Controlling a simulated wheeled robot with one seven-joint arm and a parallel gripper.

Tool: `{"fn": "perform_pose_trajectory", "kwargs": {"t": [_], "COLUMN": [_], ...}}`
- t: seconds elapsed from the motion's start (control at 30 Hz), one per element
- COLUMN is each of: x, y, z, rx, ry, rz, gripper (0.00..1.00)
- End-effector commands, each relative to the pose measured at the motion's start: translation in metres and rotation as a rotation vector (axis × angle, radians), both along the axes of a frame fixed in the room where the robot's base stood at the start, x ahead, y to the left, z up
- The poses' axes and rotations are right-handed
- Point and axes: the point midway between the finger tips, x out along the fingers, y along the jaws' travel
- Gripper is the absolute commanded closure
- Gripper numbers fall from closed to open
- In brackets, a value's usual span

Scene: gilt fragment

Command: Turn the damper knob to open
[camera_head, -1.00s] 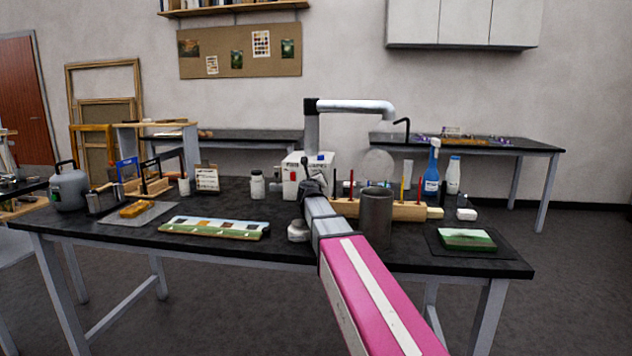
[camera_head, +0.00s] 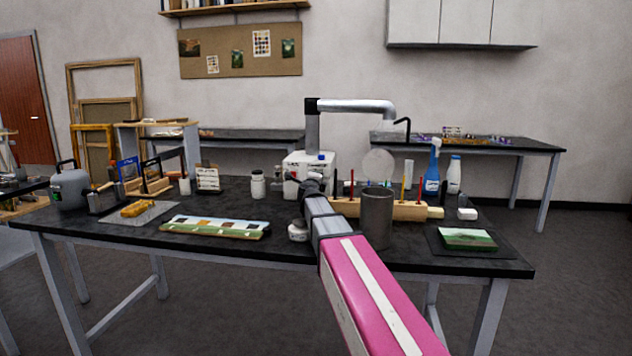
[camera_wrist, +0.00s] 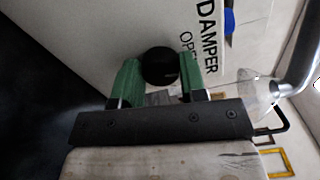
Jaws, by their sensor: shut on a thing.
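A white box (camera_head: 300,160) stands towards the back of the black table, below the bent metal extraction pipe (camera_head: 350,105). The word DAMPER on its face runs down the wrist view, with "OPE" partly readable beside it. The black round damper knob (camera_wrist: 160,66) sits on this face. My gripper (camera_wrist: 159,74) has its green fingers on both sides of the knob and is shut on it. The knob's pointer and exact angle cannot be made out. In the head view my arm hides the knob and my fingertips.
A grey cylinder (camera_head: 376,219) stands close to the right of my arm. A wooden block with coloured sticks (camera_head: 408,211) lies behind it. A painted strip (camera_head: 215,228) lies at front left.

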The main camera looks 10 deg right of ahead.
Motion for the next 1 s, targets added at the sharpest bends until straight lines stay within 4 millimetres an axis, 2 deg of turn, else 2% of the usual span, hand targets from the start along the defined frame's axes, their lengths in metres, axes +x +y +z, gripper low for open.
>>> {"fn": "perform_pose_trajectory", "kwargs": {"t": [0.37,0.93,0.97,1.0], "x": [0.0000,0.0000,-0.0001,-0.0001], "y": [0.0005,0.0006,0.0005,0.0005], "z": [-0.0010,-0.0012,-0.0012,-0.0012], "rx": [-0.160,-0.187,-0.187,-0.187], "ry": [0.053,0.062,0.062,0.062], "rz": [0.001,0.001,0.001,0.001], "gripper": [0.85,0.85,0.55,0.42]}}
